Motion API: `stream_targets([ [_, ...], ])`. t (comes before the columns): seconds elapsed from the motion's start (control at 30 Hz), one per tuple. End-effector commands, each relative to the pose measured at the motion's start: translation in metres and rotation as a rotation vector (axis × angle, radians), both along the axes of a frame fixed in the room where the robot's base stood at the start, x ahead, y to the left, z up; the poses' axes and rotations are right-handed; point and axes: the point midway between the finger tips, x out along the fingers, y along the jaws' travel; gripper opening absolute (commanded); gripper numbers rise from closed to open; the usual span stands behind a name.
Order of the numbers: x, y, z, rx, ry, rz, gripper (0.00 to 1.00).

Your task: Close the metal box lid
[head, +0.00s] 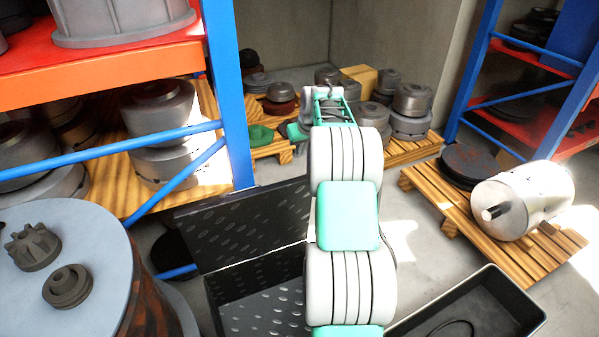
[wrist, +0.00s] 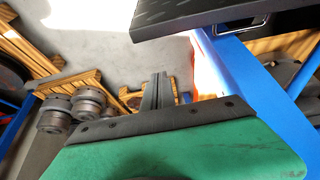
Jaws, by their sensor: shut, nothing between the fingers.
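The black metal box (head: 262,303) stands on the floor at the lower middle of the head view. Its patterned lid (head: 245,222) is open, raised up at the back of the box. My arm covers the right part of the box and the lid's right end. In the wrist view, my gripper (wrist: 158,90) has its dark fingers together with nothing between them. A dark panel with a metal handle (wrist: 225,14), seemingly part of the box, shows at the top right, apart from the fingers. The fingers are not clearly visible in the head view.
A blue and orange rack (head: 238,110) stands left, behind the lid. A round drum (head: 60,265) with two gears is at lower left. A black tray (head: 515,310) lies at lower right. A pallet (head: 470,235) with a metal rotor (head: 525,200) is right. Bare floor lies between.

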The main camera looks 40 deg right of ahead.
Motion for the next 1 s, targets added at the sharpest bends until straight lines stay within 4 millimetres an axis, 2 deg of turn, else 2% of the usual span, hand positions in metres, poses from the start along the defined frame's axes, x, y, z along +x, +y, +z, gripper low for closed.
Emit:
stream_targets([
  [0.13, 0.007, -0.002, -0.014, 0.001, 0.001, 0.001, 0.0],
  [0.6, 0.043, -0.008, -0.093, 0.001, 0.001, 0.0, 0.0],
  [0.67, 0.031, -0.007, -0.088, -0.001, -0.001, -0.001, 0.0],
  [0.8, 0.013, -0.003, -0.091, 0.0, 0.0, -0.002, 0.0],
  [1.0, 0.003, 0.0, -0.093, -0.001, -0.001, 0.0, 0.0],
])
